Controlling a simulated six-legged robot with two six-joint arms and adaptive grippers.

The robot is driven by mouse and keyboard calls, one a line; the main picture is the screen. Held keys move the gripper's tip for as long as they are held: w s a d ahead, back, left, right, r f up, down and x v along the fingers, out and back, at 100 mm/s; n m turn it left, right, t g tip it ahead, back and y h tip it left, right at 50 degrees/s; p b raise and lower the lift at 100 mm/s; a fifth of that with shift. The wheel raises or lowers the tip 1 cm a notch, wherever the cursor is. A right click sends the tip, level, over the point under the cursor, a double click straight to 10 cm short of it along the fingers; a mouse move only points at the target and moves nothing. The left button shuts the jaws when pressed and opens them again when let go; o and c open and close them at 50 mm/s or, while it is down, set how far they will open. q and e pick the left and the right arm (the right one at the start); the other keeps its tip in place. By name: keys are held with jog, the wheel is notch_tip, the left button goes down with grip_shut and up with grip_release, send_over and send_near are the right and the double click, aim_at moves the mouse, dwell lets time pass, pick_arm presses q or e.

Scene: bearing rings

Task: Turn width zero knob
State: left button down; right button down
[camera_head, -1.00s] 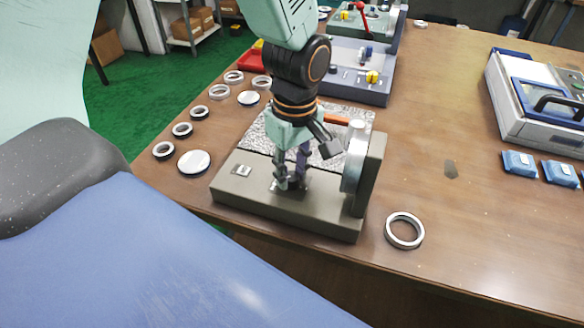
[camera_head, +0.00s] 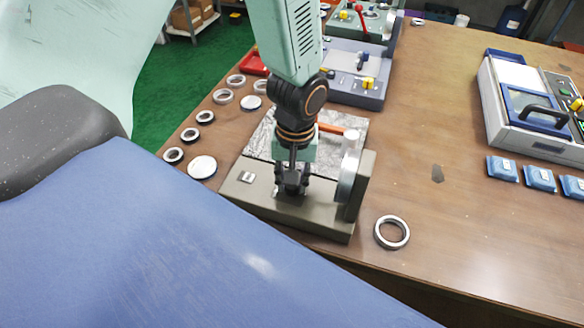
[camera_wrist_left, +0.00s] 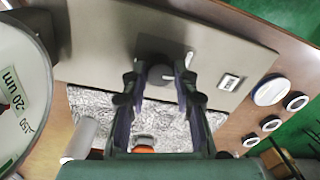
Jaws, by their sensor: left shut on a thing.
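The olive-grey gauge (camera_head: 320,218) stands near the table's front edge, with a round dial (camera_head: 346,180) on its right upright. In the left wrist view the dial (camera_wrist_left: 22,95) shows at the left with a "20 um" label. My left gripper (camera_head: 291,188) points down at the gauge's base. In the left wrist view its two fingers (camera_wrist_left: 159,82) are on either side of a small grey knob (camera_wrist_left: 160,74) and shut on it. In the head view the fingers mostly hide the knob. My right gripper is in neither view.
Several bearing rings (camera_head: 205,117) and white discs (camera_head: 202,167) lie left of the gauge. One larger ring (camera_head: 392,232) lies at its right. Blue boxes (camera_head: 540,179) and a case (camera_head: 530,105) stand further right. The table between is mostly clear.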

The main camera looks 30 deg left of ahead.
pick_arm(q)
jog(key=m+p, duration=0.2)
jog(key=m, duration=0.2)
jog(key=shift+r+m+p, duration=0.15)
jog(key=shift+m+p, duration=0.15)
jog(key=shift+p, duration=0.1)
jog(key=shift+m+p, duration=0.6)
jog(key=shift+m, duration=1)
jog(key=c, duration=1)
grip_release()
jog(key=r, duration=1.1)
jog(key=shift+d+r, duration=0.25)
jog(key=shift+r, duration=0.15)
jog(key=shift+s, duration=0.15)
